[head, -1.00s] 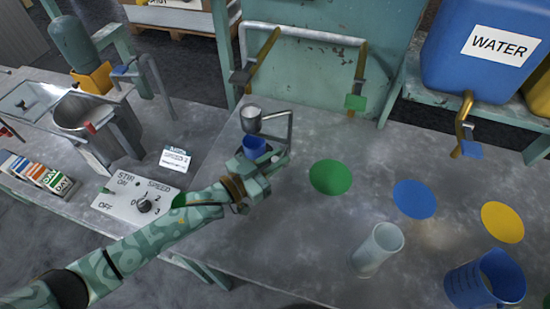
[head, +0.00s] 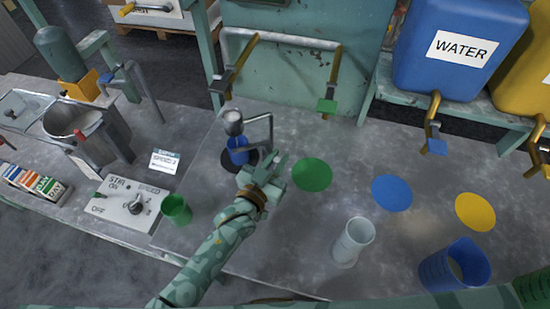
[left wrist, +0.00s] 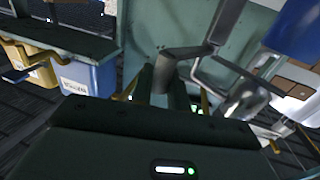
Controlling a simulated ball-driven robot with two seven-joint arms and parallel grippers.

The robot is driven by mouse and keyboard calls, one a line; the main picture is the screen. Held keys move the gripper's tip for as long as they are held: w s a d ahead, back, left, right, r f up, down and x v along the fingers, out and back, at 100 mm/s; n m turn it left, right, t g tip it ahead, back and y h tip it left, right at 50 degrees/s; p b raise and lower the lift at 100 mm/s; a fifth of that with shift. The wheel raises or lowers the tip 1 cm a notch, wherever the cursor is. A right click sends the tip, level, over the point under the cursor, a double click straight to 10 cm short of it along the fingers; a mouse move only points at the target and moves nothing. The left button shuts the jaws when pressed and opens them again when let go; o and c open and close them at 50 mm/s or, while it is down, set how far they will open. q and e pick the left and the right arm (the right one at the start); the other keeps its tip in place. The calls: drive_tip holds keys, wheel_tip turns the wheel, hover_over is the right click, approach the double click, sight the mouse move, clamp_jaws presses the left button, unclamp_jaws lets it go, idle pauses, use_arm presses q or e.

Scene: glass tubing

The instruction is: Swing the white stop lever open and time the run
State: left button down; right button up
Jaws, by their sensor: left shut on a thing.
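A small metal cup (head: 233,120) is held on a bent metal arm (head: 262,122) above a blue beaker (head: 238,150), which stands on a dark round base. My left gripper (head: 262,172) is to the right of the blue beaker, low beside the stand. In the left wrist view its fingers (left wrist: 162,92) are closed around the end of a pale grey bar (left wrist: 185,52), which looks like the stop lever. The lever is not clear in the head view, where the hand covers it. My right gripper is out of sight.
A timer-like card (head: 165,161) and a stir control panel (head: 130,204) lie left. A green cup (head: 176,209) stands beside my left arm. A clear cylinder (head: 352,242) and blue jug (head: 455,266) stand right. Green (head: 312,174), blue and yellow discs mark bare table.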

use_arm(q)
drive_tip(key=shift+w+d, duration=0.1)
drive_tip(key=shift+d, duration=0.3)
drive_tip(key=c, duration=1.4)
unclamp_jaws()
drive_tip(key=shift+d, duration=0.1)
drive_tip(key=shift+s+a, duration=0.3)
drive_tip(key=p+v, duration=0.2)
drive_tip(key=v, duration=1.3)
drive_tip(key=shift+s+a, duration=0.15)
drive_tip(key=shift+s, duration=0.05)
